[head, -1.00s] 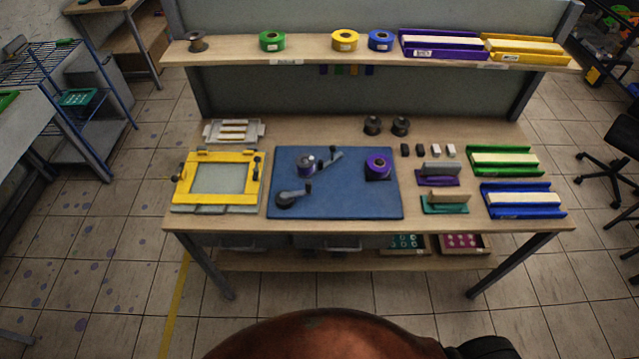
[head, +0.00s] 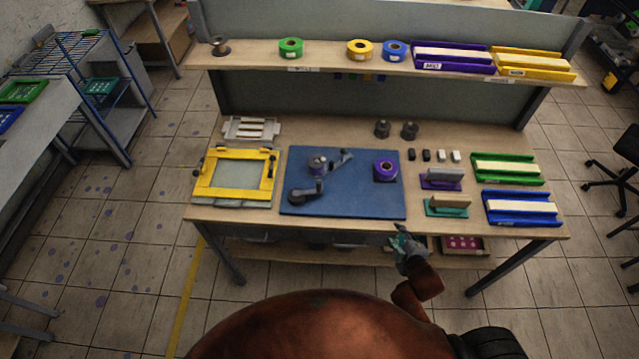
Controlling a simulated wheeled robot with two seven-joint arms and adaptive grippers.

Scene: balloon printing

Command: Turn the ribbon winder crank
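The ribbon winder stands on a blue base board (head: 360,205) in the middle of the bench. Its dark grey crank (head: 304,194) lies at the front left of the board, with an upright knob toward the right. Behind it are a spool with purple on it (head: 318,166) and a grey arm (head: 341,158). A purple ribbon roll (head: 385,170) sits at the board's right. My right gripper (head: 401,232) is in front of the bench's front edge, to the right of the crank and apart from it. Its finger opening is too small to tell. My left gripper is out of view.
A yellow frame (head: 200,189) stands left of the board. Purple and teal block-like tools (head: 446,207), green and blue trays (head: 523,219) are on the right. A shelf (head: 330,60) with ribbon rolls spans the back.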

